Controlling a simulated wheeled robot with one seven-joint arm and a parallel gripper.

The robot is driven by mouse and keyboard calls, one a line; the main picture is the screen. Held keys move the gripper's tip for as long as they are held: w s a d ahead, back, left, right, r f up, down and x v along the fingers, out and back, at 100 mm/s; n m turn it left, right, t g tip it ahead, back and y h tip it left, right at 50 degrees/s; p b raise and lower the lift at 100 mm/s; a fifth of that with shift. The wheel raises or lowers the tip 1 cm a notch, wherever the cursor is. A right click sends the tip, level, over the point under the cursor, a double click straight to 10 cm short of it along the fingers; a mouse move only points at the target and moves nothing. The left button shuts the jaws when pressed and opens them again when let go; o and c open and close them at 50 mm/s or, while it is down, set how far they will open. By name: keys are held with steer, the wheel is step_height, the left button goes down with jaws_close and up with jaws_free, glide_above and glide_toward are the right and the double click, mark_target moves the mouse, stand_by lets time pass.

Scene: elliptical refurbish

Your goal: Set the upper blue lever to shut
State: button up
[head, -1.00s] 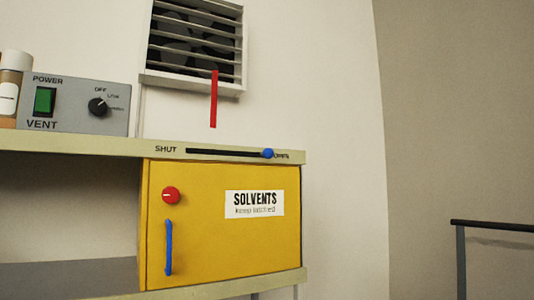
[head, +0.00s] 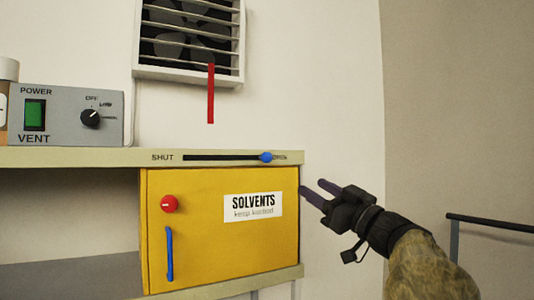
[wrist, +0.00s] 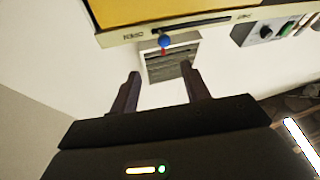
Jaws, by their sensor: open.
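The upper blue lever is a round blue knob (head: 266,157) in a dark horizontal slot (head: 220,157) along the shelf's front edge. SHUT is printed at the slot's left end and OPEN at its right. The knob sits at the right end, by OPEN. It also shows in the wrist view as a blue ball (wrist: 164,41), beyond my fingertips and between them. My gripper (head: 316,190) is in the head view, right of the yellow cabinet and lower than the knob. It also shows in the wrist view (wrist: 160,76), its fingers apart with nothing between them.
The yellow SOLVENTS cabinet (head: 220,255) has a red knob (head: 169,204) and a blue vertical handle (head: 169,253). A grey VENT box (head: 65,115) stands on the shelf at left. A louvred vent (head: 190,40) with a red strip (head: 211,95) is above. A dark rail (head: 490,222) is at right.

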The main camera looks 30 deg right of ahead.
mark_target(271, 159)
steer(key=shift+s+a+r+n+y, duration=0.15)
steer(key=shift+s+r+n+y, duration=0.15)
steer(key=shift+y, duration=0.1)
steer(key=shift+w, duration=0.1)
steer(key=p+x, duration=0.8)
steer(key=x, duration=0.8)
steer(key=shift+w, duration=0.25)
steer(key=shift+w+a+p, duration=0.2)
steer(key=shift+w+p, duration=0.1)
steer(key=shift+w, duration=0.15)
jaws_close()
